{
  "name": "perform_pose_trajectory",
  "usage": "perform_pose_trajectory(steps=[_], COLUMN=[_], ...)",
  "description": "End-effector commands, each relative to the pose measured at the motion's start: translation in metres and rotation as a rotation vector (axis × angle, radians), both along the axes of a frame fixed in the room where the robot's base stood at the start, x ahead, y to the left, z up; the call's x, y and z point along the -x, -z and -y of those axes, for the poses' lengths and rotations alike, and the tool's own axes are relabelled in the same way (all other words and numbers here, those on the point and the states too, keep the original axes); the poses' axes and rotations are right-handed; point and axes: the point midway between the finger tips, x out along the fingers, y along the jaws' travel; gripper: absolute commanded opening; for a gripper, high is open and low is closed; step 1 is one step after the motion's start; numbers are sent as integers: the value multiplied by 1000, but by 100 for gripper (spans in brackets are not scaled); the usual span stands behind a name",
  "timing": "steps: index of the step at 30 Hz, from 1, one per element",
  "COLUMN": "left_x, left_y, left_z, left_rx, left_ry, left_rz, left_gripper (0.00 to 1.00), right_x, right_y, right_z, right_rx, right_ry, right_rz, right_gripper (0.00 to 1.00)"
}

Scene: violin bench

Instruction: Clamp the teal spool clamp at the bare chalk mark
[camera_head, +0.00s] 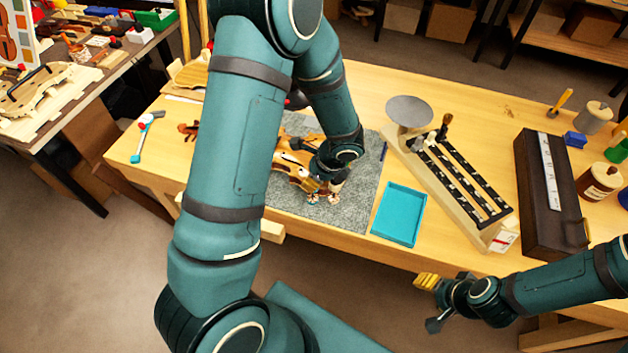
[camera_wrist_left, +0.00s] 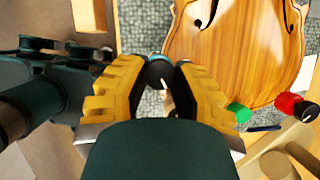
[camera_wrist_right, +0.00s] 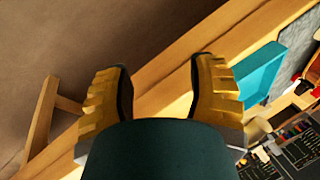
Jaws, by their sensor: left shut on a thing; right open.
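The violin body (camera_head: 288,176) lies on the grey mat (camera_head: 350,204), partly hidden by my left arm. In the left wrist view its varnished plate (camera_wrist_left: 225,50) fills the upper right. My left gripper (camera_head: 326,186) is at the violin's near right edge. In its wrist view its yellow fingers are shut on a dark-ended piece with a teal rim, the spool clamp (camera_wrist_left: 158,72), beside the violin's edge. I cannot tell whether the clamp touches the edge. The chalk mark cannot be made out. My right gripper (camera_wrist_right: 162,75) is open and empty, over the bench's front edge.
Green (camera_wrist_left: 240,112) and red (camera_wrist_left: 288,103) clamp pieces sit along the violin's edge, close to the left gripper. A teal tray (camera_head: 399,214) lies right of the mat. A scale-topped rack (camera_head: 450,180) and dark case (camera_head: 548,190) stand farther right.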

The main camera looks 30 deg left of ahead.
Motion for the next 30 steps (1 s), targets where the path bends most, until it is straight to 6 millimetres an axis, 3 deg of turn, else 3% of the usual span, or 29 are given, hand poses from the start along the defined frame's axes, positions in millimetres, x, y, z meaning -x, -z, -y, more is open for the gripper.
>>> perform_pose_trajectory(steps=[15, 30], left_x=[3, 3], left_y=[3, 1], left_z=[0, -1], left_rx=[0, 1], left_ry=[439, 610], left_rz=[-3, -4], left_gripper=[0, 0], right_x=[11, 14], right_y=[34, 44], right_z=[-2, -3], right_rx=[-6, -8], right_ry=[-19, -27], right_rz=[-24, -32], right_gripper=[56, 56])
